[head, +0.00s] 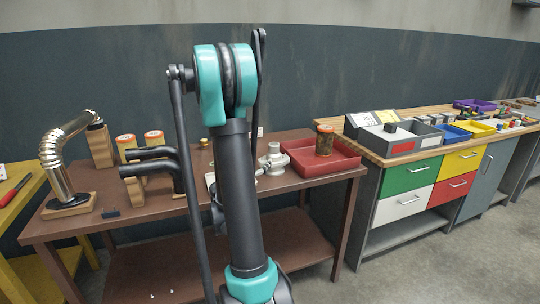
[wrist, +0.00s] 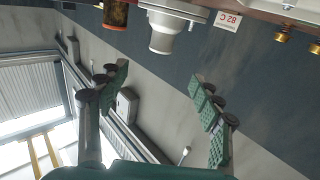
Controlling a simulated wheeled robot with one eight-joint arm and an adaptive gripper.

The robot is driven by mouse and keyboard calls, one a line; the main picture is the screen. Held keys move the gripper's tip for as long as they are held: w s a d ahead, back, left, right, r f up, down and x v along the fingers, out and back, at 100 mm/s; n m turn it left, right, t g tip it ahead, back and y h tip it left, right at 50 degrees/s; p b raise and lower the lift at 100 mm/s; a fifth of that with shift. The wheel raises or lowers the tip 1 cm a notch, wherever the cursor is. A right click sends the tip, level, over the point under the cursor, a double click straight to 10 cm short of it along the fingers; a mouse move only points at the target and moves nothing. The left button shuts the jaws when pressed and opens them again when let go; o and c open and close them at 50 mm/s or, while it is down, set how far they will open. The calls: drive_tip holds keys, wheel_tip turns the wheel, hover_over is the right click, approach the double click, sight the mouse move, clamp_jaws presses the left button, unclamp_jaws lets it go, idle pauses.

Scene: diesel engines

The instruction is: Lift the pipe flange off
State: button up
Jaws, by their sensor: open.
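A pale grey metal fitting with a flanged, round neck (head: 273,160) stands on the brown table, just right of my arm. What looks like the same fitting (wrist: 165,28) shows at the top of the wrist view, which is turned over. I take it for the pipe flange, but cannot be sure. My gripper (wrist: 160,78) is open and empty, its two green-padded fingers wide apart. The fitting lies beyond the fingertips, roughly in line with the gap and not touched. In the head view my arm hides the gripper and part of the table's middle.
Black bent pipes (head: 150,165) and a shiny curved pipe (head: 55,160) stand to the left. Brass fittings (wrist: 283,33) and an "82 C" tag (wrist: 228,20) show near the fitting.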

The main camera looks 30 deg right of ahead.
sight(272, 148)
drive_tip(key=x, duration=1.6)
drive_tip(key=shift+w+d, duration=0.15)
clamp_jaws()
